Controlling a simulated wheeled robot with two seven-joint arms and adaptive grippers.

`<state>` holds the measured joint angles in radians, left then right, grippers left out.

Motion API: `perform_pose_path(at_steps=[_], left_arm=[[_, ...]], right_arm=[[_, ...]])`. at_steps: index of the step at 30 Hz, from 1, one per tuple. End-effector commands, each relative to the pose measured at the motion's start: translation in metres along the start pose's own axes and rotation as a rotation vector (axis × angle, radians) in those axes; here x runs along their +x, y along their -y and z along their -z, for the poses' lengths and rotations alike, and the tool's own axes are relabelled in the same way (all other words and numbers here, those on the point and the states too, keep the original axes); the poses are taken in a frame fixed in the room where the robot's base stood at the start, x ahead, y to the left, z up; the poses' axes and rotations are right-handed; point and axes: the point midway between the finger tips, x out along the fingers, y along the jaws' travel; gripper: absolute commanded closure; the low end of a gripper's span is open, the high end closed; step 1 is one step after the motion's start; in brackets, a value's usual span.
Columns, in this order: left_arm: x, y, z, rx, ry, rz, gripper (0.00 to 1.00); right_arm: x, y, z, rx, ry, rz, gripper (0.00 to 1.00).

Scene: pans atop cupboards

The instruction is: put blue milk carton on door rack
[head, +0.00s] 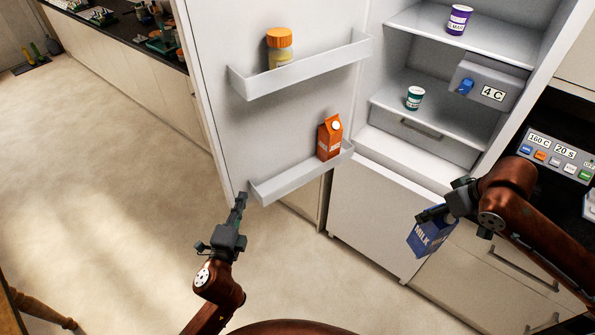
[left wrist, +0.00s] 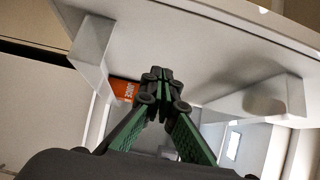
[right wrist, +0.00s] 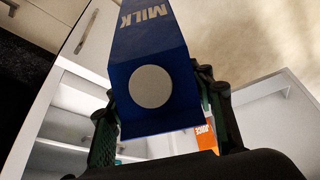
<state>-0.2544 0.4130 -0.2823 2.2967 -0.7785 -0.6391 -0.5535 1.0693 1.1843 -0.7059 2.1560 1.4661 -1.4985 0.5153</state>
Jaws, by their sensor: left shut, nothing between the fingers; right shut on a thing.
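The blue milk carton (head: 431,238) is held by my right gripper (head: 432,215), in front of the lower cupboards right of the fridge. It fills the middle of the right wrist view (right wrist: 152,75), tilted, its round white cap facing the camera, with a finger on each side. The lower door rack (head: 290,182) is on the open fridge door, with an orange juice carton (head: 329,138) at its right end and bare room left of it. My left gripper (head: 239,203) is shut and empty, close to the left end of that rack. The left wrist view shows its closed fingertips (left wrist: 158,75).
The upper door rack (head: 305,67) holds an orange-capped bottle (head: 280,47). Inside the fridge are a purple cup (head: 459,19), a green cup (head: 414,97) and a 4 C control box (head: 490,86). An appliance panel (head: 555,155) is at right. Open floor lies at left.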

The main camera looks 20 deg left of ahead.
Motion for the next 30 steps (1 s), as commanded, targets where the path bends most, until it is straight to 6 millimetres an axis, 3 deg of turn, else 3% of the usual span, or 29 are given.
perform_pose_path(at_steps=[5,20,30], left_arm=[[0.015,0.003,0.001,0.002,-0.001,0.004,1.0],[0.101,0.003,0.0,0.002,0.001,0.004,1.0],[0.124,0.002,-0.025,0.002,0.0,0.001,1.0]], right_arm=[[-0.005,-0.001,0.003,-0.001,-0.006,-0.003,1.0],[-0.011,0.0,0.005,-0.001,-0.008,-0.004,1.0],[-0.013,0.0,0.006,-0.001,-0.008,-0.004,1.0]])
